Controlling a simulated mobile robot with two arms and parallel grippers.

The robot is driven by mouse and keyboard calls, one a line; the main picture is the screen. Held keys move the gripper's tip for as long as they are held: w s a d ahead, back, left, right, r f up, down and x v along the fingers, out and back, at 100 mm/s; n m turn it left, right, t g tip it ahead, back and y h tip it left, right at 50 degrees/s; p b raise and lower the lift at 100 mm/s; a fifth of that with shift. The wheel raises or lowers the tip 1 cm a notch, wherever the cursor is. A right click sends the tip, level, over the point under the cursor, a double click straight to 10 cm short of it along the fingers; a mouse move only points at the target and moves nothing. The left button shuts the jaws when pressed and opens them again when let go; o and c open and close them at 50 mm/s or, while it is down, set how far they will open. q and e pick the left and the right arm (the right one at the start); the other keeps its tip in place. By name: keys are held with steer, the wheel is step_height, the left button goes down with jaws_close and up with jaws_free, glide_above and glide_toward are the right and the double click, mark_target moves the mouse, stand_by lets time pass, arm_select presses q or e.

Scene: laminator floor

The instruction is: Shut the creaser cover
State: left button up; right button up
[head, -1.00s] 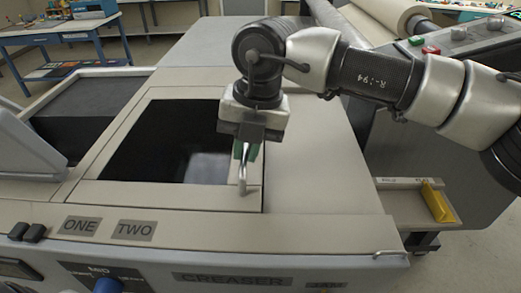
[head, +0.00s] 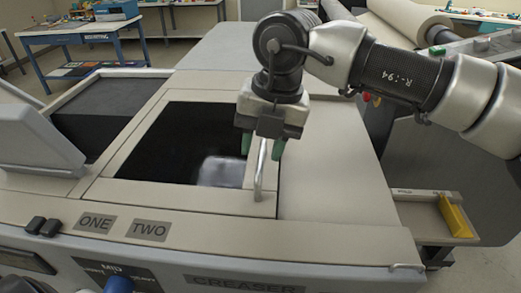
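The creaser cover (head: 145,190) is a pale frame around a dark glossy window, lying flat in the machine top. An upright-looking metal bar handle (head: 260,178) stands along its right side. My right gripper (head: 263,153) is over the upper end of this handle, pointing down. Its two green fingers are apart, one on each side of the bar, and I see no clear contact. The gripper hides the far end of the handle. My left gripper is out of view.
A dark recess (head: 95,108) lies open left of the cover, with a grey raised housing (head: 30,125) beside it. The pale machine top (head: 325,165) right of the handle is clear. A tray with a yellow block (head: 454,216) is at the right.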

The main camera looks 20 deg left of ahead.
step_height(320, 180, up, 9)
steer(key=d+b, duration=0.1)
steer(key=shift+w+d, duration=0.2)
steer(key=shift+d, duration=0.05)
stand_by(0.4)
